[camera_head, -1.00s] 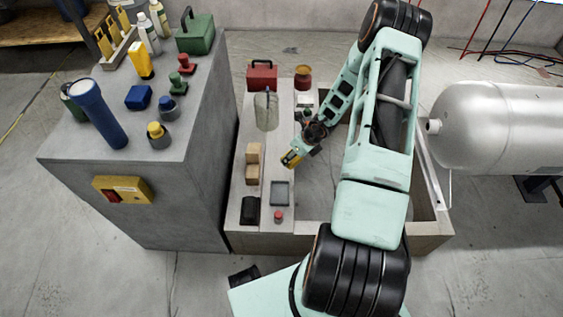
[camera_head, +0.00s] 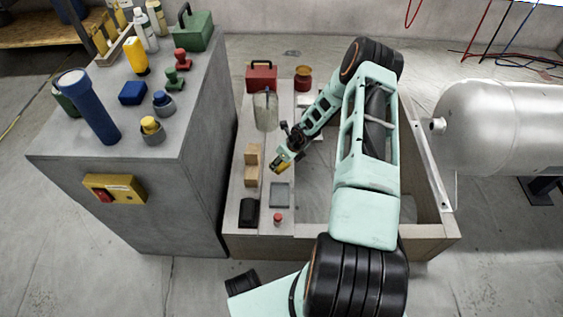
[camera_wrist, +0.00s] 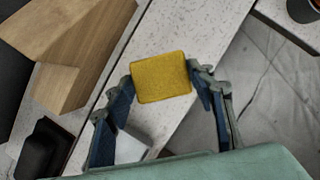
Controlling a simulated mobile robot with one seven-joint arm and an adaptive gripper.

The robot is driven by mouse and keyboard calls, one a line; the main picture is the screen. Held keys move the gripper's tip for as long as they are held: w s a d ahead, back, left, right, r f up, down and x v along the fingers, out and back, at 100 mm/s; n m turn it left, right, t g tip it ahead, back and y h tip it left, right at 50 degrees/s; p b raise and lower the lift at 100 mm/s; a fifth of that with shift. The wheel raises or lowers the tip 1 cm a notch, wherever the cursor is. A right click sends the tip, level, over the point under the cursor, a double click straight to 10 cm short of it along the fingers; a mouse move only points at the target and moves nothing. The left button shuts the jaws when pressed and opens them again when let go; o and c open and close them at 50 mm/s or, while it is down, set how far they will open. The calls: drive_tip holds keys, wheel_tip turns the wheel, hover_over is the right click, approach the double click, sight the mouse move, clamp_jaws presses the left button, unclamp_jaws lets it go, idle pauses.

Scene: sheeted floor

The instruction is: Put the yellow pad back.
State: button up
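The yellow pad (camera_head: 277,167) is held at the end of my arm, above the pale ledge (camera_head: 242,204). In the wrist view the yellow pad (camera_wrist: 161,78) is a flat, rounded square between the two fingertips. My gripper (camera_wrist: 160,84) is shut on it, with a finger on each of two opposite sides. In the head view my gripper (camera_head: 281,162) is just right of the wooden blocks and beyond a grey square tray (camera_head: 279,195). I cannot tell the height of the pad above the ledge.
Wooden blocks (camera_head: 252,165) stand left of the pad, also large in the wrist view (camera_wrist: 72,50). A black object (camera_head: 249,212) and a red-topped item (camera_head: 278,219) lie nearer. A clear container (camera_head: 265,111) and red toolbox (camera_head: 261,77) stand farther back. A grey cabinet (camera_head: 185,195) stands left.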

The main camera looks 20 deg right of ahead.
drive_tip(key=o, duration=0.4)
drive_tip(key=shift+f, duration=0.1)
drive_tip(key=shift+o, duration=0.2)
drive_tip(key=p+v, duration=0.4)
drive_tip(key=v, duration=0.8)
